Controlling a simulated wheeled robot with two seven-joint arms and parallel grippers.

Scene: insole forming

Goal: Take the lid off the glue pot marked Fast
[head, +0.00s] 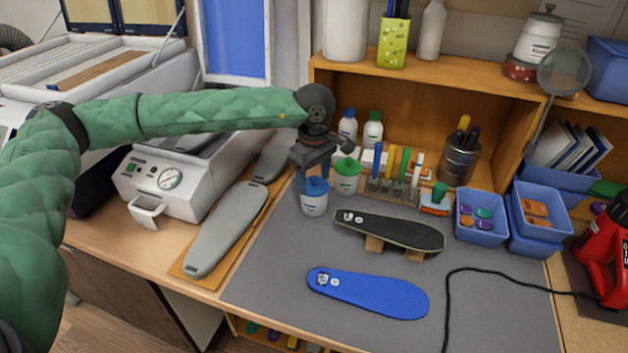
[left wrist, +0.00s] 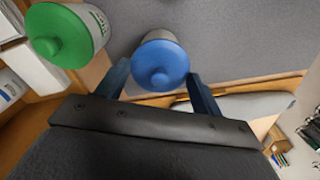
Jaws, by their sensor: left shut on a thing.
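The glue pot with the blue lid (head: 314,205) stands upright on the grey mat, and its label is too small to read. My left gripper (head: 316,172) is over it from above, shut on the blue lid (head: 316,187). In the left wrist view the blue lid (left wrist: 160,66) sits between the two fingers of the left gripper (left wrist: 160,82). The lid appears seated on its pot. A second glue pot with a green lid (head: 346,176) stands just behind to the right, and it also shows in the left wrist view (left wrist: 62,38). My right gripper is not in view.
A rack of markers (head: 391,190) stands right of the pots. A dark insole (head: 389,232) on blocks and a blue insole (head: 368,294) lie on the mat (head: 270,262). Blue bins (head: 481,232) stand at right, a white machine (head: 185,180) at left.

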